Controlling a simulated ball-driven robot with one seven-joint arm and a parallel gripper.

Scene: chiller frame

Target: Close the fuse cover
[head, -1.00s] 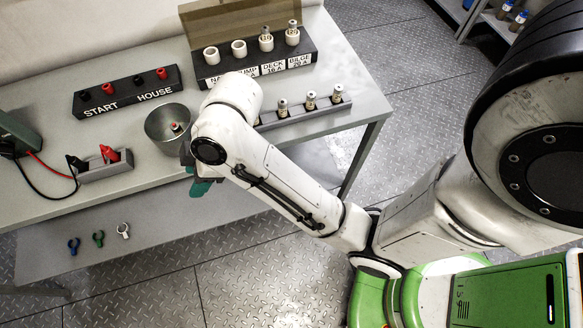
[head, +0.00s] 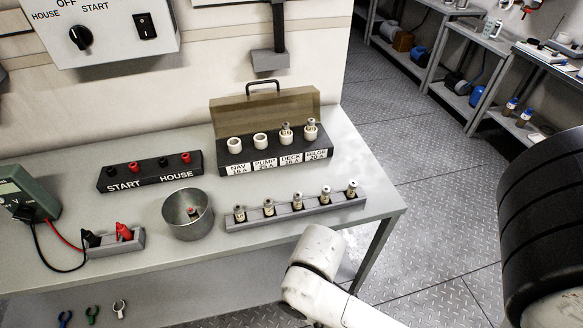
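The fuse cover (head: 264,107) is a see-through brown lid with a dark handle on top. It stands open, raised along the back of the black fuse block (head: 222,158). The block has white round sockets over labels that look like NAV, PUMP, DECK and BILGE. The DECK and BILGE sockets hold fuses; the NAV and PUMP sockets look empty. My gripper is not in view.
A fuse rail (head: 284,213) with several fuses stands before the block. A metal bowl (head: 187,226) with a small item inside is left of it. A START/HOUSE terminal block (head: 127,182), meter (head: 30,192) and clip holder (head: 118,249) stand further left. A wall switch panel (head: 113,45) hangs above.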

